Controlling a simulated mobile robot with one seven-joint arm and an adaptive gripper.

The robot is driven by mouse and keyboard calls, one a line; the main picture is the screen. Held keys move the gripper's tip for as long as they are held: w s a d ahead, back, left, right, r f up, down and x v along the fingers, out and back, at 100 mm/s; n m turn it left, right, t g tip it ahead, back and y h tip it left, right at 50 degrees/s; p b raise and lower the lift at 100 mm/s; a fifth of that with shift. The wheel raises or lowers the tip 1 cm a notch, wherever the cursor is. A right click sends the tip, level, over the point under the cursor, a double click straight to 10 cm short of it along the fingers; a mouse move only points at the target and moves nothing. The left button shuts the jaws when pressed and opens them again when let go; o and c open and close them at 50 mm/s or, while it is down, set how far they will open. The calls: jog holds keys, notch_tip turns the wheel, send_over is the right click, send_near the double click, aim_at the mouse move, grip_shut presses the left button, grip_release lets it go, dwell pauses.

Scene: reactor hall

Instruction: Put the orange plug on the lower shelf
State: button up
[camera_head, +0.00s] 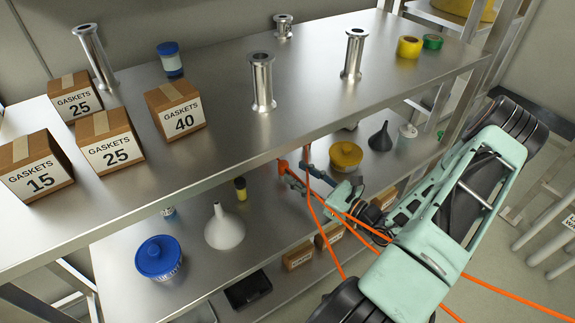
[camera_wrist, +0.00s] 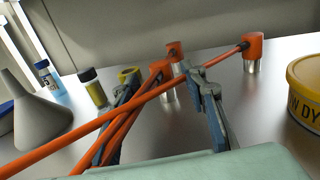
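Several orange plugs with metal lower ends show in the wrist view: one (camera_wrist: 160,72) between my fingers, nearer the left one, one (camera_wrist: 175,50) just behind it, and one (camera_wrist: 253,45) to the right, past the right finger. Orange cables run from them across my fingers to the lower left. My gripper (camera_wrist: 164,82) has its two blue-grey fingers spread apart and does not visibly clamp a plug. In the head view my gripper (camera_head: 295,165) reaches in over the lower shelf (camera_head: 270,213); an orange plug (camera_head: 283,167) shows at its tip.
The upper shelf (camera_head: 225,150) overhangs and bears gasket boxes (camera_head: 108,140) and metal spools (camera_head: 261,82).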

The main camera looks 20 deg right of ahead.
jog(key=v, duration=0.6)
jog(key=shift+p, duration=0.35)
